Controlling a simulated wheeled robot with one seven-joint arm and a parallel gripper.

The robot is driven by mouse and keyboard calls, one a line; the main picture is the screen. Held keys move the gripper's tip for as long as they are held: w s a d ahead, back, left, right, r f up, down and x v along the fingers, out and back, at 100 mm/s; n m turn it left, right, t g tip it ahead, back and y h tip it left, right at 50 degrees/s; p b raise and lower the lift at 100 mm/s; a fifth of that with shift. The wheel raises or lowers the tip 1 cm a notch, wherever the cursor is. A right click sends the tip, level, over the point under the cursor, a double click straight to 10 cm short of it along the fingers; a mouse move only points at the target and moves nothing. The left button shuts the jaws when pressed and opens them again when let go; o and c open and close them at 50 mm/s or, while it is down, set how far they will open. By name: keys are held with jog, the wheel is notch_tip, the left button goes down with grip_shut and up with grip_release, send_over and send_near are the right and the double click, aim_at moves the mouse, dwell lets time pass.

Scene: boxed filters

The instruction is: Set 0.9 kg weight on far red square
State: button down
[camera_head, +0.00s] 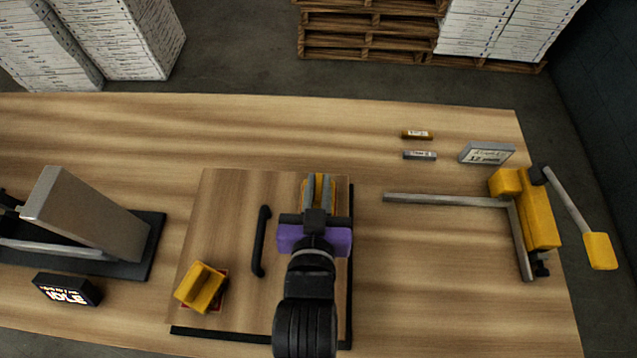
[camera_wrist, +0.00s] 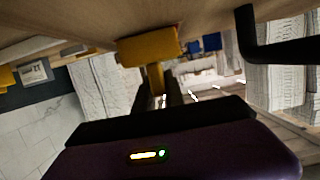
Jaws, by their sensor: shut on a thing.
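My gripper (camera_head: 318,192) is shut on a yellow weight (camera_head: 330,186) over the far right part of a wooden board. In the wrist view its fingers close on the stem of this yellow weight (camera_wrist: 147,46), whose wide block is close to the board surface; I cannot tell if they touch. A second yellow weight (camera_head: 201,286) sits at the board's near left, with a red square (camera_head: 222,299) showing at its edge. No mass marking is readable on either weight.
The board (camera_head: 230,200) has a black handle (camera_head: 262,240) left of my gripper. A yellow clamp (camera_head: 538,215) with grey bars stands at right, near small bars and a label plate (camera_head: 487,153). A grey tilted device (camera_head: 85,215) and a display (camera_head: 67,289) are at left.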

jog(key=shift+r, duration=0.1)
jog(key=c, duration=1.8)
grip_release()
jog(key=o, duration=0.4)
jog(key=b+v, duration=0.2)
jog(key=v, duration=0.8)
jog(key=shift+s+b, duration=0.3)
jog(key=shift+b, duration=0.05)
jog(key=shift+s+r, duration=0.2)
jog(key=shift+s, duration=0.4)
